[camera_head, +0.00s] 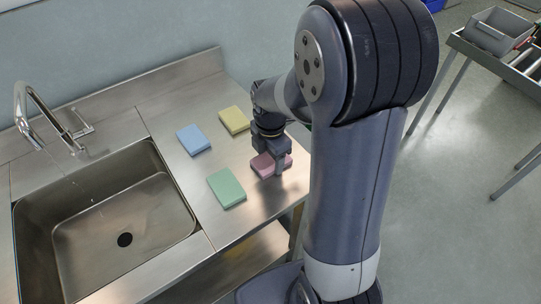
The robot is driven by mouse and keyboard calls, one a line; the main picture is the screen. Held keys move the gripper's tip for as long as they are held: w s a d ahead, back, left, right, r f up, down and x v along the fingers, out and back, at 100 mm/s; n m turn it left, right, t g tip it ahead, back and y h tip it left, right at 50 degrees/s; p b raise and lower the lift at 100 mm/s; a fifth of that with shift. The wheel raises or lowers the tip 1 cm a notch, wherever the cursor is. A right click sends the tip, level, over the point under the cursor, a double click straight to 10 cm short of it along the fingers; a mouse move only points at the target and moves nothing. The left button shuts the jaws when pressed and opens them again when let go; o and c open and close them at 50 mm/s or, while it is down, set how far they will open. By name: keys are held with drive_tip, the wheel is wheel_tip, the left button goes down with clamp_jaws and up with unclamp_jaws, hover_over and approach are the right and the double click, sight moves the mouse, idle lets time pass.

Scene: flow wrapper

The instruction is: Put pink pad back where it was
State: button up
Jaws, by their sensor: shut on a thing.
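The pink pad (263,166) is at the right part of the steel counter (240,219), right of the green pad and below the yellow pad in the picture. My gripper (270,164) points down at the pad and is shut on it. The gripper's body and fingers hide part of the pad. I cannot tell whether the pad touches the counter or is slightly above it.
A blue pad (193,139), a yellow pad (234,120) and a green pad (226,188) lie on the counter. A sink (125,205) with a faucet (40,112) is at left. The counter's front edge is close to the pink pad.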

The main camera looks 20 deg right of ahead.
sight(270, 160)
drive_tip(key=o, duration=0.9)
wheel_tip(270, 160, up, 12)
drive_tip(key=shift+r+p, duration=0.15)
drive_tip(key=shift+p, duration=0.25)
